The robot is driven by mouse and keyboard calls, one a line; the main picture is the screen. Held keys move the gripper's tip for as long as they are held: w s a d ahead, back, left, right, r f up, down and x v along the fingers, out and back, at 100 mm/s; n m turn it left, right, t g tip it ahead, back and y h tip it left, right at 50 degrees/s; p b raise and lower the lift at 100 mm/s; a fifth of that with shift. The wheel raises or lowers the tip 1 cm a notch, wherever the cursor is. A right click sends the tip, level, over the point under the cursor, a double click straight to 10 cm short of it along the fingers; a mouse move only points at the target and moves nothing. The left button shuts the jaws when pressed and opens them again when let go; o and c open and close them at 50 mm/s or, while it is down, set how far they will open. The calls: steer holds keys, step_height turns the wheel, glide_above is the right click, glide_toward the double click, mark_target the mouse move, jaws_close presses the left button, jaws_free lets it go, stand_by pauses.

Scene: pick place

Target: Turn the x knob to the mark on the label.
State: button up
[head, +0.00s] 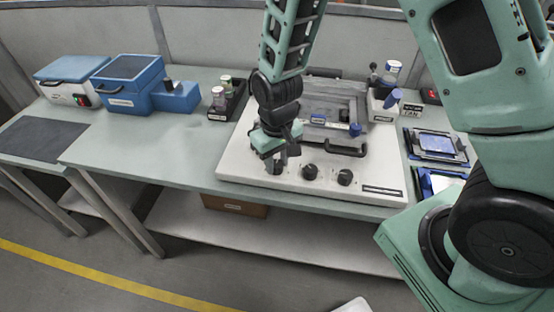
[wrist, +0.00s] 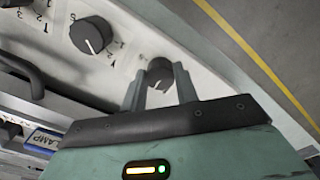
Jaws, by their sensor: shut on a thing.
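A white machine panel (head: 240,168) on the bench has three dark round knobs along its front edge. My gripper (head: 284,158) is over the leftmost knob, with its fingers pointing down. In the wrist view its two fingers (wrist: 160,82) are on either side of that knob (wrist: 159,68) and shut on it. The middle knob (head: 310,172) and the right knob (head: 345,177) stand free; the middle one also shows in the wrist view (wrist: 92,34), with a white pointer line. The printed scale and letter at the held knob are mostly hidden or too small to read.
A framed stage with a black handle (head: 345,150) lies behind the knobs. A dark rack with vials (head: 222,97) is left of the machine, and blue boxes (head: 130,82) are farther left. Blue-edged trays (head: 437,146) lie to the right.

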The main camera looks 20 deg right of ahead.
mark_target(277, 163)
steer(key=n, duration=0.4)
steer(key=shift+n+p, duration=0.5)
steer(key=shift+n, duration=1.7)
steer(key=shift+w, duration=0.1)
steer(key=o, duration=1)
steer(key=shift+r, duration=0.1)
step_height(277, 163, up, 17)
steer(key=shift+r, duration=0.15)
